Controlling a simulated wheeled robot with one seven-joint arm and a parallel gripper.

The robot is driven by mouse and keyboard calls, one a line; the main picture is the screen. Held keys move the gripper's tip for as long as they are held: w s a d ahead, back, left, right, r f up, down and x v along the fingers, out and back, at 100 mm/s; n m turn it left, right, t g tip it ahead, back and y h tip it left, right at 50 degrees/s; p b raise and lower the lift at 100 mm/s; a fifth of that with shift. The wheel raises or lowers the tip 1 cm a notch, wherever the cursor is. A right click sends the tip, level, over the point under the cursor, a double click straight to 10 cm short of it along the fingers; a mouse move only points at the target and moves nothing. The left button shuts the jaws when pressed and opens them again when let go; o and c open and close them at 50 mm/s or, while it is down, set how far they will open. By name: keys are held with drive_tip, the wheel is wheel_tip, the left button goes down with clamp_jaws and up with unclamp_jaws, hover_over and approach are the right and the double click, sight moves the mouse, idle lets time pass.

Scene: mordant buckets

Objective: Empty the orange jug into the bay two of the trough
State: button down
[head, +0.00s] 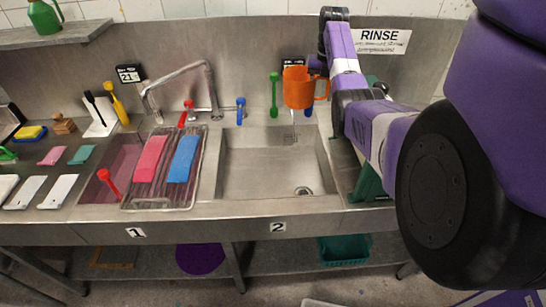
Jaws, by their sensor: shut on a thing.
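The orange jug (298,91) is held up at the back of the sink in the head view, looking upright, with its handle to the right. My gripper (317,67) is shut on the jug near its rim and handle; the fingertips are small and partly hidden. Bay two of the trough (262,155) is the open steel basin below and in front of the jug, above the "2" label (278,227). A drain shows at its front right, and the bay looks empty. The jug's contents cannot be seen.
A wire rack (197,190) with a pink board (151,158) and a blue board (184,158) lies over bay one at left. A tall faucet (182,75), a blue tap (240,110) and a green brush (274,95) stand behind. Dark green things sit right of bay two.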

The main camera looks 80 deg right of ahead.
drive_tip(key=w+a+f+g+h, duration=0.1)
drive_tip(key=f+h, duration=0.2)
drive_tip(key=f, duration=0.5)
drive_tip(key=a+f+g+h, duration=0.2)
drive_tip(key=f+h, duration=0.1)
drive_tip(key=f, duration=0.5)
drive_tip(key=shift+w+a+h, duration=0.25)
drive_tip(key=shift+w+h, duration=0.05)
drive_tip(key=shift+w, duration=0.1)
drive_tip(key=shift+a, duration=0.15)
drive_tip(key=shift+w+a+r+g+h, duration=0.2)
drive_tip(key=shift+a+g+h, duration=0.1)
drive_tip(key=shift+h, duration=0.5)
drive_tip(key=shift+a+r+g+h, duration=0.1)
drive_tip(key=shift+r+g+h, duration=0.3)
drive_tip(key=shift+r+h, duration=0.4)
drive_tip(key=shift+w+a+r+g+h+b, duration=0.15)
drive_tip(key=shift+r+h+b, duration=0.25)
drive_tip(key=shift+b, duration=0.45)
drive_tip(key=shift+a+r+g+h+b, duration=0.2)
drive_tip(key=shift+r+h+b, duration=0.15)
drive_tip(key=shift+b, duration=0.5)
drive_tip(key=shift+w+a+r+g+h, duration=0.2)
drive_tip(key=shift+a+r+h, duration=0.1)
drive_tip(key=shift+r+h, duration=0.2)
drive_tip(key=shift+w+a+r+g+h, duration=0.15)
drive_tip(key=shift+a+r+h, duration=0.1)
drive_tip(key=shift+r+h, duration=0.15)
idle(1.6)
